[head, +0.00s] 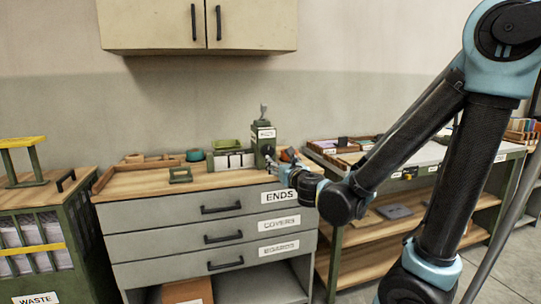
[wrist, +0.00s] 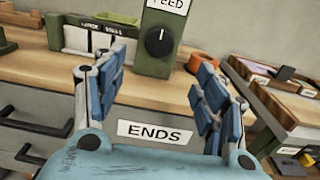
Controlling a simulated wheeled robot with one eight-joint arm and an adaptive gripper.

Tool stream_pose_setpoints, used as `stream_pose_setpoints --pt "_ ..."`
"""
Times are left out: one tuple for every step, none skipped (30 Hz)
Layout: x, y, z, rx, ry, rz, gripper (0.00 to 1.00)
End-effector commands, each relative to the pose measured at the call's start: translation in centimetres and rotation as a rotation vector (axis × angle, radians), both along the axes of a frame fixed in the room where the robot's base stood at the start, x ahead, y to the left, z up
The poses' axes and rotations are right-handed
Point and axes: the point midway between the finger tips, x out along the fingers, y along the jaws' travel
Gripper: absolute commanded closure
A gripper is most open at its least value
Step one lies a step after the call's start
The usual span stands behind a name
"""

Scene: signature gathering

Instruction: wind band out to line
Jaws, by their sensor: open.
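A green feed box (head: 263,136) stands on the wooden top of the drawer cabinet, with a lever on top. In the wrist view the feed box (wrist: 148,66) has a FEED label and a round black knob (wrist: 160,42) on its front. My gripper (wrist: 163,70) is open and empty, its blue fingers spread to either side of the box's lower front. It is apart from the knob as far as I can tell. In the head view my gripper (head: 280,162) is small beside the box. A green unit with pale panels (wrist: 90,38) adjoins the box; I cannot make out band or line.
The ENDS drawer (wrist: 156,132) is below my gripper. An orange ring (wrist: 203,61) lies right of the box. A teal roll (head: 194,155) and a green frame (head: 180,175) sit to the left. A side bench (head: 400,172) with trays stands at the right.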

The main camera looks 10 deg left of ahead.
Motion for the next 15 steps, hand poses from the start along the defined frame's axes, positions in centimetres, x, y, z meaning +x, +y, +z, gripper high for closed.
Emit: stream_pose_setpoints --pt "0.7 0.4 0.0 0.0 0.0 -0.002 0.35" --pt "1.0 0.6 0.0 0.0 0.0 -0.002 0.35" --pt "1.4 0.8 0.0 0.0 0.0 -0.001 0.35" --pt "1.8 1.0 0.0 0.001 0.001 -0.002 0.35" --pt "2.2 1.2 0.0 0.001 0.001 -0.003 0.35" --pt "2.7 1.5 0.0 0.001 0.001 -0.003 0.35" --pt "3.0 1.8 0.0 0.001 0.001 -0.002 0.35" --pt "3.4 2.0 0.0 0.001 0.001 -0.001 0.35" --pt "3.9 2.3 0.0 0.001 0.001 -0.002 0.35" --pt "4.3 2.5 0.0 0.001 0.001 -0.003 0.35" --pt "4.7 2.7 0.0 0.001 0.001 -0.003 0.35" --pt "5.2 3.1 0.0 0.001 0.001 -0.002 0.35" --pt "5.5 3.3 0.0 0.001 0.001 -0.002 0.35" --pt "5.9 3.6 0.0 0.001 0.001 -0.001 0.35" --pt "6.5 3.9 0.0 0.001 0.001 -0.002 0.35"
